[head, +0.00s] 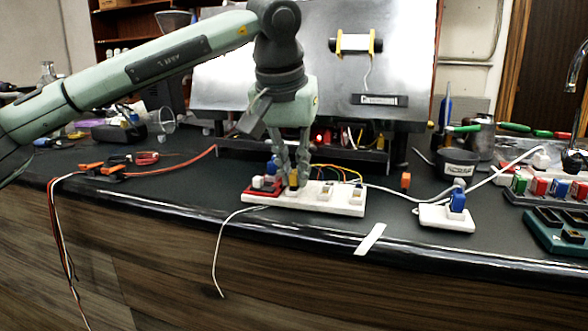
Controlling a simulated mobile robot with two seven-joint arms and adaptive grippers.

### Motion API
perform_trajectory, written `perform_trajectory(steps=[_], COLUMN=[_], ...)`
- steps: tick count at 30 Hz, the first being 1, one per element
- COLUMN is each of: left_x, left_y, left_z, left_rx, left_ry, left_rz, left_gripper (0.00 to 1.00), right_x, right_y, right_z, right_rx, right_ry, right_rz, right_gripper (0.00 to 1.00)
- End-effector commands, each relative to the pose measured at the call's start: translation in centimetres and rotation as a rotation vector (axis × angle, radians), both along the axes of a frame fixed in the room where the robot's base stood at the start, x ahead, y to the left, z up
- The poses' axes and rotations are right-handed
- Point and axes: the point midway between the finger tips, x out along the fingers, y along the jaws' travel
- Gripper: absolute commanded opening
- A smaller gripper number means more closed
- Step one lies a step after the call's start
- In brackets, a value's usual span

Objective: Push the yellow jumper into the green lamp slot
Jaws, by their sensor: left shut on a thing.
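My left gripper (291,174) comes down from above onto the white slot board (335,204) near the front edge of the bench. Its fingers are shut on the yellow jumper (293,179), which shows as a small yellow patch between the fingertips. The jumper is at the board, right of a red block (263,187). I cannot tell whether it is seated in a slot or just above one. The green lamp slot cannot be made out; the fingers hide part of the board. My right gripper is not in view.
Coloured wires (340,172) and a white cable run behind the board. A small white block with a blue plug (457,201) stands to the right. A black cup (458,164) and a dark panel with a lit red lamp (319,136) are behind. A white strip (370,239) lies at the front edge.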

Motion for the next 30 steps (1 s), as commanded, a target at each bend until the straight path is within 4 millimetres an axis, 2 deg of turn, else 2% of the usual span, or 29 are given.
perform_trajectory(steps=[14,15,20,30], left_x=[0.0,0.0,0.0,-0.08], left_y=[0.0,0.0,-0.01,0.0], left_z=[-0.01,-0.01,-0.02,0.19], left_rx=[-0.001,-0.001,0.0,0.0], left_ry=[-0.001,-0.002,-0.001,-0.001], left_rz=[0.001,0.0,0.0,0.0], left_gripper=[0.0,0.16,0.35,0.36], right_x=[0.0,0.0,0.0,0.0], right_y=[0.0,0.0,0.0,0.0], right_z=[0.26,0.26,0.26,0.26], right_rx=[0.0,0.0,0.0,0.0], right_ry=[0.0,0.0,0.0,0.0], right_rz=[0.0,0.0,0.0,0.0], right_gripper=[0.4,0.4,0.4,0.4])
